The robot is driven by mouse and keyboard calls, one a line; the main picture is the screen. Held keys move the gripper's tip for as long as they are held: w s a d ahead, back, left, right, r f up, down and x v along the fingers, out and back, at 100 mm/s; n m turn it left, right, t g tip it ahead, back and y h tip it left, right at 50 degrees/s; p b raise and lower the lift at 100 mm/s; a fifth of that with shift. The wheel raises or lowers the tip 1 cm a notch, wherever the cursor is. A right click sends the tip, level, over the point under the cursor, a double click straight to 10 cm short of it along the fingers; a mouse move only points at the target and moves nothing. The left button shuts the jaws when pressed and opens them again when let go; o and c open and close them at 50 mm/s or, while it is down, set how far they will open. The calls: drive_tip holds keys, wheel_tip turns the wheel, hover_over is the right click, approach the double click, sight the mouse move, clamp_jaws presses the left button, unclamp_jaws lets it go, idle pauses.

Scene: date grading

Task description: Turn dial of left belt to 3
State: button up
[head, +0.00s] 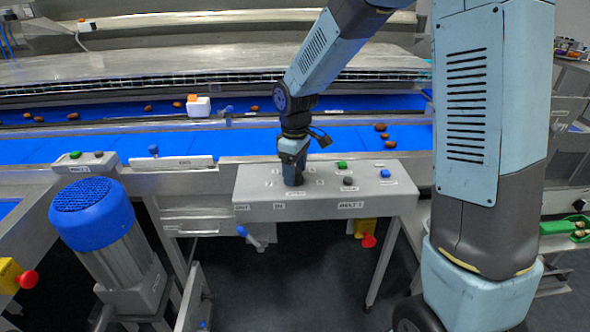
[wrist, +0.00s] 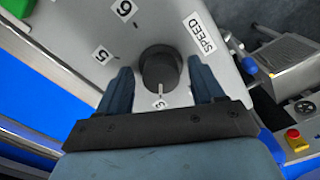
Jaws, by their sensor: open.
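The dial (wrist: 160,66) is a dark round knob on a grey panel, in the middle of the wrist view. Its white pointer line is toward the bottom of the picture, at a label (wrist: 160,103) that looks like 3. Labels 5 (wrist: 101,54) and 6 (wrist: 123,8) show to the upper left, and a SPEED label (wrist: 202,32) to the upper right. My gripper (wrist: 160,72) is open, one finger on each side of the dial; contact cannot be told. In the head view my gripper (head: 292,172) points down at the control box (head: 330,205) and hides the dial.
The box also carries a green button (head: 341,165), a grey knob (head: 348,182) and a blue button (head: 384,173). A red emergency stop (head: 368,240) sits below it. Blue belts (head: 230,143) with several dates run behind. A blue-capped motor (head: 92,205) stands left.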

drive_tip(key=shift+r, duration=0.1)
wheel_tip(320, 180, up, 14)
drive_tip(key=shift+f, duration=0.25)
idle(0.5)
